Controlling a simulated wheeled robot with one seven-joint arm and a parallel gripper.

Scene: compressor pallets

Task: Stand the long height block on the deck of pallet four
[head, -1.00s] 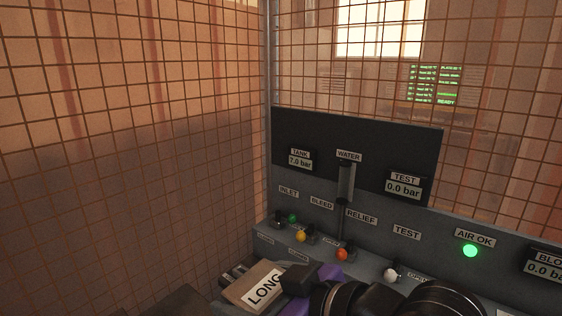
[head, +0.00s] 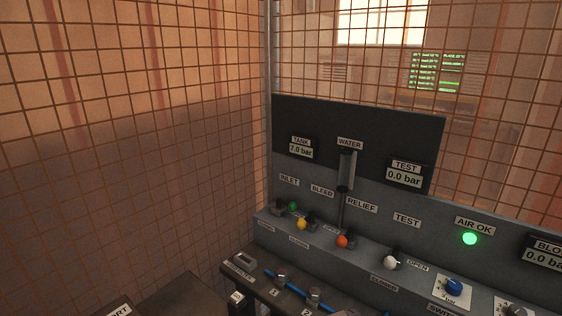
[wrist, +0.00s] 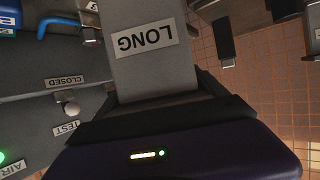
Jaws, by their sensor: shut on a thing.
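The long height block (wrist: 148,68) is a grey-tan slab with a white label reading LONG. In the wrist view it fills the upper middle, with its label upside down. My gripper (wrist: 155,105) is shut on the block, its dark jaws on either side of it. The block's far end runs out of the top of the wrist view. Neither my gripper nor the block shows in the head view now. I cannot make out pallet four or its deck in these frames.
A control panel (head: 358,150) with gauges stands at the right, with several coloured knobs along its ledge. A dark bench (head: 262,286) with fittings and a blue hose (head: 297,289) lies below. A wire mesh fence (head: 130,140) closes off the left and back.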

